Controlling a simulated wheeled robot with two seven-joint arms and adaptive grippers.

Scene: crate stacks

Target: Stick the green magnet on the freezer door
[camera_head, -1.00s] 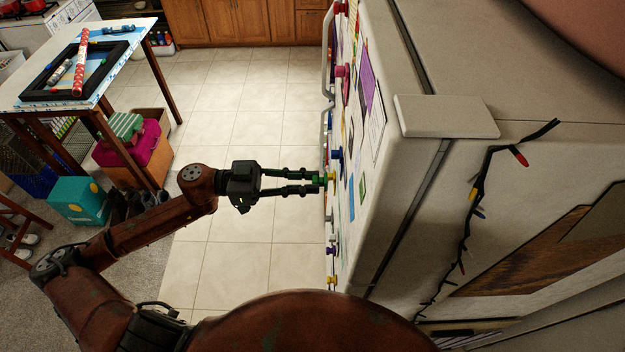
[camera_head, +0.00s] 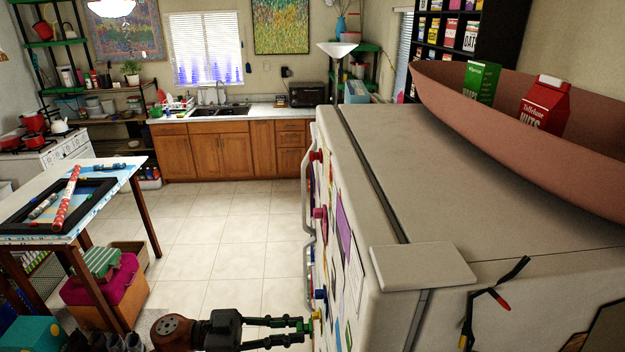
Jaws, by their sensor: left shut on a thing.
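My left gripper (camera_head: 303,332) is at the bottom of the view, against the magnet-covered front of the white fridge. Its fingers are shut on the green magnet (camera_head: 308,325), of which only a small part shows between and beyond the tips. The magnet is at the door surface (camera_head: 326,262); whether it touches cannot be told. A yellow magnet (camera_head: 316,315) is right beside it. The door is seen at a steep angle. My right gripper is not in view.
Red (camera_head: 316,155), pink (camera_head: 320,212) and blue (camera_head: 320,294) magnets and papers cover the door, with handles along its left edge. A pink bowl (camera_head: 520,115) with cartons stands on top of the fridge. A table (camera_head: 125,172) stands at left. Tiled floor between is clear.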

